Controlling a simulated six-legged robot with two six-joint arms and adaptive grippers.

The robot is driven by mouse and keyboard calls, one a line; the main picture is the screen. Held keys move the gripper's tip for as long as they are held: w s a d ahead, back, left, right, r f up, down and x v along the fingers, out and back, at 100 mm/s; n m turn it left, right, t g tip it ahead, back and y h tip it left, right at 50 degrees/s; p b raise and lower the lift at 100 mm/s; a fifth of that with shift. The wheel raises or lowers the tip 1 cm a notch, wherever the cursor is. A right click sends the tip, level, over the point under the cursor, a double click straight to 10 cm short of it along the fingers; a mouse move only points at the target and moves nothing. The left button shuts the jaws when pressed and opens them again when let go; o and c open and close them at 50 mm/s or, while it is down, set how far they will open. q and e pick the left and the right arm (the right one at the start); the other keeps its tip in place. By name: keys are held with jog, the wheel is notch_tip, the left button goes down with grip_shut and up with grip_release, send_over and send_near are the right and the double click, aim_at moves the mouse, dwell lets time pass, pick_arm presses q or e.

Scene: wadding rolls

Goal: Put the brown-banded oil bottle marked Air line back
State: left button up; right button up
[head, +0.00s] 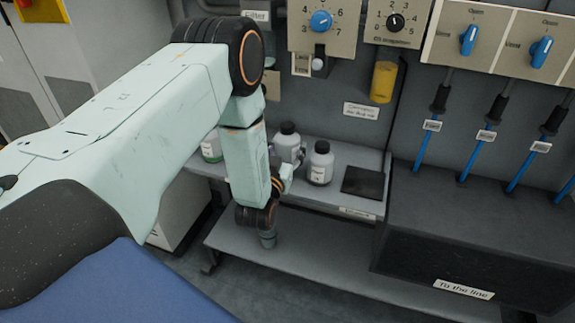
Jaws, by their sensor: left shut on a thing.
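My left arm reaches down from the left to a shelf (350,207) at the back. Its gripper (297,160) is small in the picture and partly hidden by my own wrist. It is shut on a grey-white bottle with a dark cap (287,137) at the shelf. The bottle's lower part is hidden, so I cannot read its label or see a brown band. A similar dark-capped bottle (320,165) with a white label stands upright just right of it. A bottle with a green band (211,148) stands to the left, partly behind my arm. My right gripper is out of view.
A dark square pad (362,182) lies bare on the shelf right of the bottles. A lower grey shelf (320,250) looks clear. A dark box marked "To the line" (462,288) stands at the right. Dials, a yellow cylinder (383,82) and blue-handled lines are on the wall.

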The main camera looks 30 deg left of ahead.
aim_at(287, 160)
pick_arm(q)
jog(key=shift+s+f+b, duration=0.15)
jog(key=shift+f+b, duration=0.15)
jog(key=shift+f, duration=0.3)
notch_tip(287, 160, down, 2)
jog(key=shift+f+b, duration=0.1)
jog(key=shift+b, duration=0.4)
jog(key=shift+f, duration=0.2)
jog(key=shift+r, duration=0.1)
jog(key=o, duration=1)
jog(key=shift+f, duration=0.2)
jog(key=shift+o, duration=0.2)
jog(key=shift+r, duration=0.1)
